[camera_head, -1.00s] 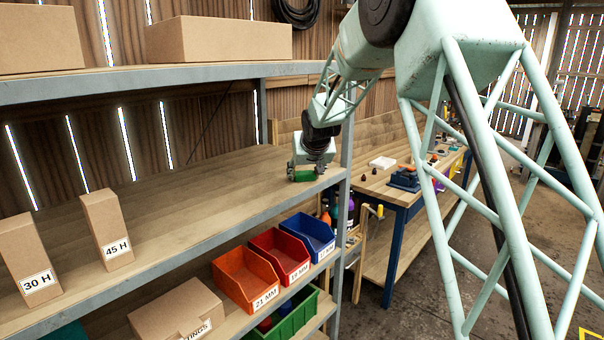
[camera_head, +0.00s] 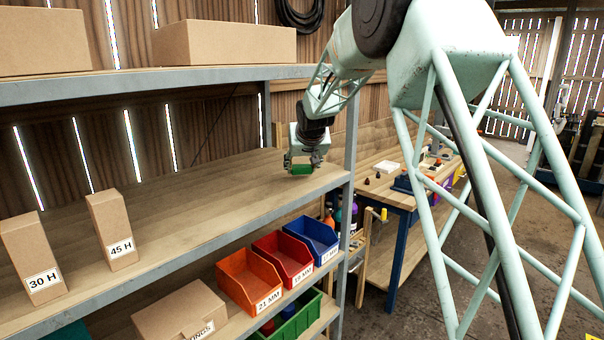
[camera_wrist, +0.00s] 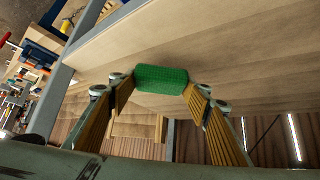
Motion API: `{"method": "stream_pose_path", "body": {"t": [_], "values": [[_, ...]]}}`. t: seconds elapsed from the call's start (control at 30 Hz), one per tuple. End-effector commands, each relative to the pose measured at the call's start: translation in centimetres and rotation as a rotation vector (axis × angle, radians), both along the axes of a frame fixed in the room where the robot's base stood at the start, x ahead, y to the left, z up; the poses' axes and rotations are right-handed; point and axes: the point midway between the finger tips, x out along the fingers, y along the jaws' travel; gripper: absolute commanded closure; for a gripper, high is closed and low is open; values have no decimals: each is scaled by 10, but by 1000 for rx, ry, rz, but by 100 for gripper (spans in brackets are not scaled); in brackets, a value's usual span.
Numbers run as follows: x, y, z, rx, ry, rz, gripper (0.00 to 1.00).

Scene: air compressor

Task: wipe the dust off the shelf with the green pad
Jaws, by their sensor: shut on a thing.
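The green pad (camera_head: 301,169) is held between the two fingers of my gripper (camera_head: 303,163), near the right end of the middle shelf (camera_head: 205,208). In the wrist view, the pad (camera_wrist: 162,78) shows as a textured green block with a finger closed on each side, over the wooden boards of the shelf (camera_wrist: 235,50). I cannot tell whether the pad touches the boards or hangs just above them. No distinct dust patch can be made out on the wood.
Two upright cartons, marked 30 H (camera_head: 32,258) and 45 H (camera_head: 112,232), stand at the shelf's left. A metal post (camera_head: 350,150) rises right of my gripper. The upper shelf (camera_head: 180,80) is overhead. Bins (camera_head: 250,280) sit below. The shelf's middle is clear.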

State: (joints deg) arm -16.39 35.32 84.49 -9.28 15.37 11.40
Motion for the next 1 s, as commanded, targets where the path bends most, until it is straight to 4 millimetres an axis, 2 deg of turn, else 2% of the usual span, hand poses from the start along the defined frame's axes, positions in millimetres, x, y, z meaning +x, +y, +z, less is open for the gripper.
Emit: {"method": "stream_pose_path", "body": {"t": [0.53,1.0], "values": [[1,-5,49,0,0,-4,64],[1,-5,53,0,1,-4,64]]}}
